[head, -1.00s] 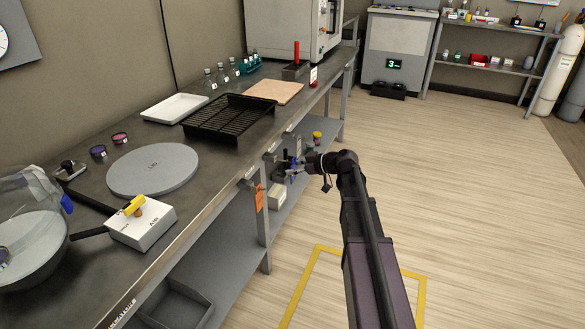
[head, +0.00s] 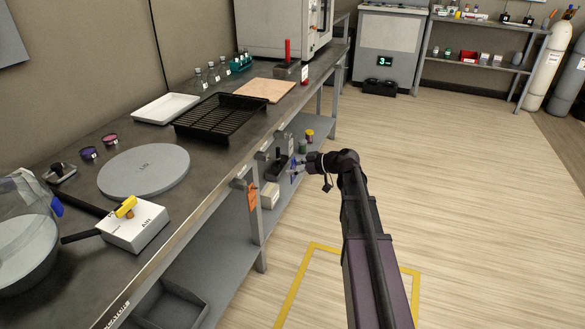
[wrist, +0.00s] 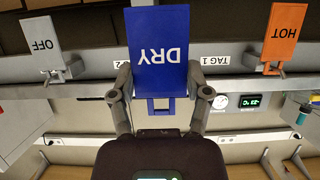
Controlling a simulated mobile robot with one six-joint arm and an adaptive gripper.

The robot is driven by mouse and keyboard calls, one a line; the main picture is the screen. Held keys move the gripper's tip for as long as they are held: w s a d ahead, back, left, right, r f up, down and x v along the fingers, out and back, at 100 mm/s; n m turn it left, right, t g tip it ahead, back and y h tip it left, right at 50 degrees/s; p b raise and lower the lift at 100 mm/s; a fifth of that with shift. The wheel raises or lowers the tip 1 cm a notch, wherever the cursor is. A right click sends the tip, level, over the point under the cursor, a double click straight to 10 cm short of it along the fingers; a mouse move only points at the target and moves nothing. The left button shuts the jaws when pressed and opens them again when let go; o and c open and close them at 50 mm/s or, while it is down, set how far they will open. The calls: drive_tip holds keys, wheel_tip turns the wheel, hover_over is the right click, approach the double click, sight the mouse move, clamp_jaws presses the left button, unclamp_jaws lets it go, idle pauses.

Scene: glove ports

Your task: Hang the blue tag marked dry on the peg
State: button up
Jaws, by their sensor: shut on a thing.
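The blue tag marked DRY (wrist: 158,50) is between my gripper's fingertips (wrist: 160,82), with its lettering upside down in the wrist view. My gripper (head: 299,170) is shut on it, and the blue tag (head: 294,171) shows small in the head view, just off the bench's front edge. An orange tag marked HOT (wrist: 278,35) hangs on a peg (wrist: 273,69) to the right in the wrist view. A pale tag marked OFF (wrist: 43,35) is on a peg at the left. Any peg behind the blue tag is hidden.
A TAG 1 label (wrist: 215,60) is on the rail beside the blue tag. In the head view, the orange tag (head: 252,199) hangs from the bench front. The bench (head: 190,215) has a lower shelf (head: 215,245) holding a white box (head: 269,195). Open floor (head: 430,190) lies to the right.

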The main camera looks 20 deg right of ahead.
drive_tip(key=shift+s+d, duration=0.15)
drive_tip(key=shift+d, duration=0.05)
drive_tip(key=shift+s+d, duration=0.2)
drive_tip(key=shift+d, duration=0.1)
drive_tip(key=shift+s+d, duration=0.45)
drive_tip(key=shift+d, duration=0.15)
idle(1.2)
